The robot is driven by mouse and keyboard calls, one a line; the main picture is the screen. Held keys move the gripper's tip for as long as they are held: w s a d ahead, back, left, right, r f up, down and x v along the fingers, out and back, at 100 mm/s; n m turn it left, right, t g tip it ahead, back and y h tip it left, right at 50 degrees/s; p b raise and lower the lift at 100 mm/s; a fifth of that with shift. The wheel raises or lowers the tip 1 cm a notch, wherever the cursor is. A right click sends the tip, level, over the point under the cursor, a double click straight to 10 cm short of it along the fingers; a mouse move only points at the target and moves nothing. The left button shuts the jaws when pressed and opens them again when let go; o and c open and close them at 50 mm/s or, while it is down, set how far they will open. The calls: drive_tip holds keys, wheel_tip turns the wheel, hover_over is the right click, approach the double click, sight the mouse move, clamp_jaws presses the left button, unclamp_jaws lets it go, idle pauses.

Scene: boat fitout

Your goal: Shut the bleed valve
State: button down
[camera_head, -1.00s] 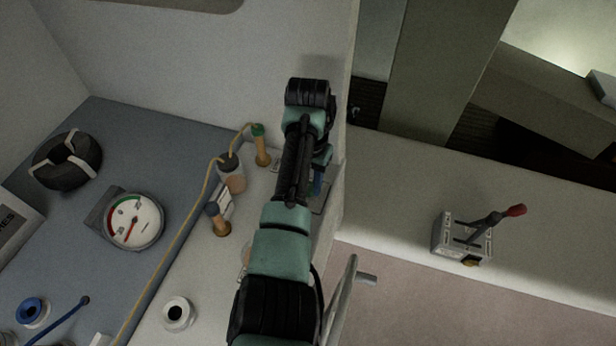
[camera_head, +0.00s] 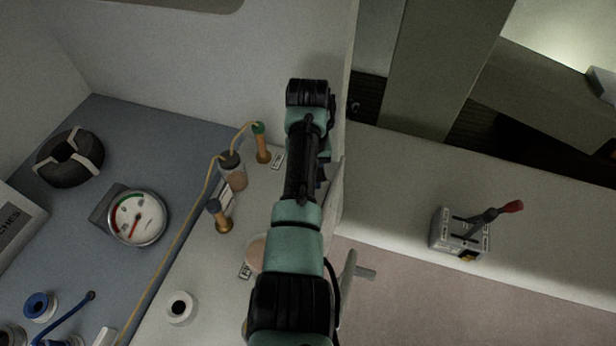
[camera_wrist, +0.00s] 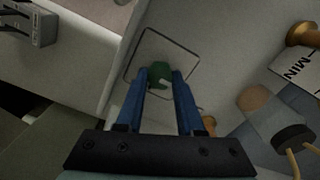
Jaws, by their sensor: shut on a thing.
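In the wrist view my gripper (camera_wrist: 160,82) has its two blue fingers closed on a small green piece (camera_wrist: 159,73). The piece sits over a pale surface marked with a thin rectangular outline. I cannot tell whether it is fixed there. In the head view my arm hides the fingertips and the green piece. Left of the arm stands a brass fitting with a green top (camera_head: 262,144), joined by a yellow hose to a dark-capped bottle (camera_head: 233,172). A brass fitting with a grey-blue top (camera_head: 220,216) stands nearer. I cannot tell which is the bleed valve.
A round gauge (camera_head: 137,218), a black coil (camera_head: 70,157) and a blue spool (camera_head: 40,306) lie at left. A white ring (camera_head: 180,307) is near the front. A red-tipped lever box (camera_head: 461,233) stands at right. A wall rises behind the arm.

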drive_tip(key=shift+w+r, duration=0.1)
drive_tip(key=c, duration=0.5)
unclamp_jaws()
wheel_tip(320, 180, up, 13)
drive_tip(key=shift+f+p, duration=0.1)
drive_tip(key=shift+p, duration=0.9)
